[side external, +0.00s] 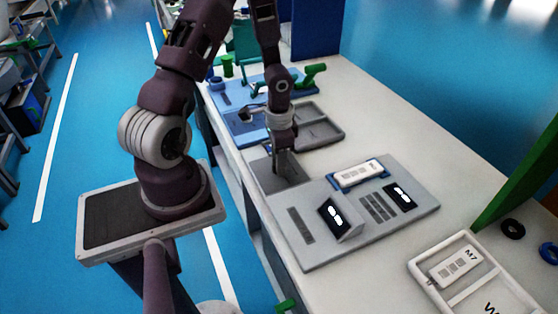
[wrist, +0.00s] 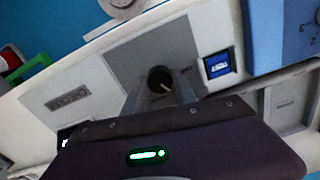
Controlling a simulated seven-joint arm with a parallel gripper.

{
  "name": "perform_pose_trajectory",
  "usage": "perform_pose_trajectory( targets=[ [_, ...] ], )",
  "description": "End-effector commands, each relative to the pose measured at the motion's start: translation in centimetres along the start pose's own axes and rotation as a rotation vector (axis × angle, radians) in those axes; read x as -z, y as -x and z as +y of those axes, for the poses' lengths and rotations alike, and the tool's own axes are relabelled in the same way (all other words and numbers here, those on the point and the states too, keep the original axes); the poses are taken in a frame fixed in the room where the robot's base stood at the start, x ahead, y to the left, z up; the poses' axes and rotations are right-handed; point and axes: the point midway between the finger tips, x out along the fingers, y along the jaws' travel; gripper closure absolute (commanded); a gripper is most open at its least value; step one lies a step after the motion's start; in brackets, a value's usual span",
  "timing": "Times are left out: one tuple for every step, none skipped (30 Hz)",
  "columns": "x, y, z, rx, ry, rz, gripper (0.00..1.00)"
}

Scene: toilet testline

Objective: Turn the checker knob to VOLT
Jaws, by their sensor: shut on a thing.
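The checker knob (wrist: 158,76) is a round black knob with a pale pointer line, on a dark grey square plate (wrist: 130,62) in the wrist view. My gripper (wrist: 162,88) comes down over it, with one finger on each side, shut on the knob. In the side view my gripper (side external: 279,165) points down at the dark grey plate (side external: 290,178) at the left end of the grey checker panel (side external: 315,256), and the knob is hidden there. No VOLT marking can be read. A small blue screen (wrist: 217,65) sits right of the knob in the wrist view.
A tilted display (side external: 340,219) and a blue holder with a white module (side external: 358,174) stand on the panel. A blue station (side external: 240,127) and a grey tray (side external: 318,128) lie behind my gripper. A white tray with module M7 (side external: 455,266) is at front right. Bare bench lies between.

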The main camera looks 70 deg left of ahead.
Motion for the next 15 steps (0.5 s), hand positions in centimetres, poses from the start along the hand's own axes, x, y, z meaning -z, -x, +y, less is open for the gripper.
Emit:
perform_pose_trajectory(
  targets=[
    [0.06,0.06,-0.06,0.002,0.001,0.002,1.00],
    [0.05,0.06,-0.06,0.002,0.001,0.002,1.00],
    [0.05,0.06,-0.06,0.002,0.001,0.002,0.59],
    [0.05,0.05,-0.06,0.002,0.001,0.002,0.53],
    [0.05,0.05,-0.05,0.002,0.001,0.002,0.48],
    [0.04,0.04,-0.05,0.001,0.001,0.001,0.45],
    [0.04,0.04,-0.04,0.001,0.001,0.001,0.45],
    [0.03,0.04,-0.04,0.001,0.001,0.001,0.45],
    [0.03,0.03,-0.03,0.001,0.001,0.001,0.45],
    [0.03,0.03,-0.03,0.001,0.001,0.001,0.45],
    [0.02,0.02,-0.03,0.001,0.001,0.001,0.45],
    [0.02,0.02,-0.02,0.001,0.001,0.001,0.45],
    [0.02,0.02,-0.02,0.001,0.001,0.001,0.45],
    [0.02,0.08,-0.03,0.001,0.001,0.001,0.45],
    [0.06,0.33,-0.05,0.001,0.002,0.002,0.45]
  ],
)
